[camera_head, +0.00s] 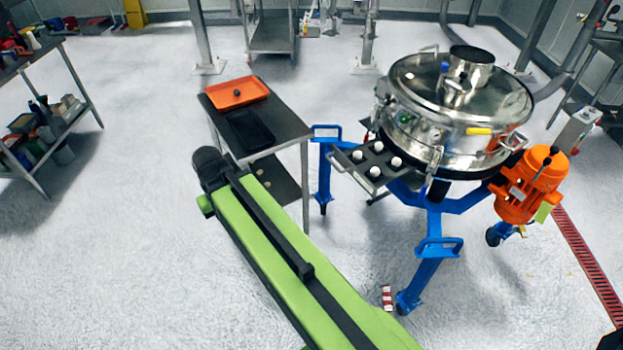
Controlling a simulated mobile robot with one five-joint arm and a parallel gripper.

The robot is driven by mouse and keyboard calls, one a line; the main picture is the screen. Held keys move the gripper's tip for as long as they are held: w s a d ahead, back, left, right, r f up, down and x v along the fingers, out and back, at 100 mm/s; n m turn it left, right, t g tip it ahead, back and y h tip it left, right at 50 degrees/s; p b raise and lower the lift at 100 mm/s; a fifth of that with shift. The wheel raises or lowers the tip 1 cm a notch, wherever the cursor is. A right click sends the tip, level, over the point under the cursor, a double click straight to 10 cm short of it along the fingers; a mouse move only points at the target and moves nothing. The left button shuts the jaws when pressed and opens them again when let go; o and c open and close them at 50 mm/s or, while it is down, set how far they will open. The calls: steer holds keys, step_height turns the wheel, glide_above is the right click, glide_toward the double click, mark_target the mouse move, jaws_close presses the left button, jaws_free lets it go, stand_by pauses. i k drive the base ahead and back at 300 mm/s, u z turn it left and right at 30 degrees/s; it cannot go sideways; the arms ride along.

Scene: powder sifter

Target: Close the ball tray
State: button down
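The ball tray (368,164) is a dark metal drawer with several white balls in it. It sticks out of the left side of the round steel sifter (455,115), so it stands open. A small handle shows at its outer end. My green and black arm reaches from the bottom of the picture up and left. It ends near the small steel table, to the left of the tray and apart from it. The gripper's fingers do not show.
The steel table (285,122) holds an orange tray (237,93) and a black tray (249,131). Blue legs (430,265) carry the sifter, with an orange motor (532,186) at right. A shelf stands far left. A small red-and-white object (387,298) lies on the floor. Open floor lies left.

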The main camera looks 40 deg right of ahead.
mark_target(374, 160)
steer(key=u, duration=1.6)
steer(key=k, duration=1.1)
steer(key=z, duration=0.65)
steer(key=i, duration=1.05)
steer(key=u, duration=0.05)
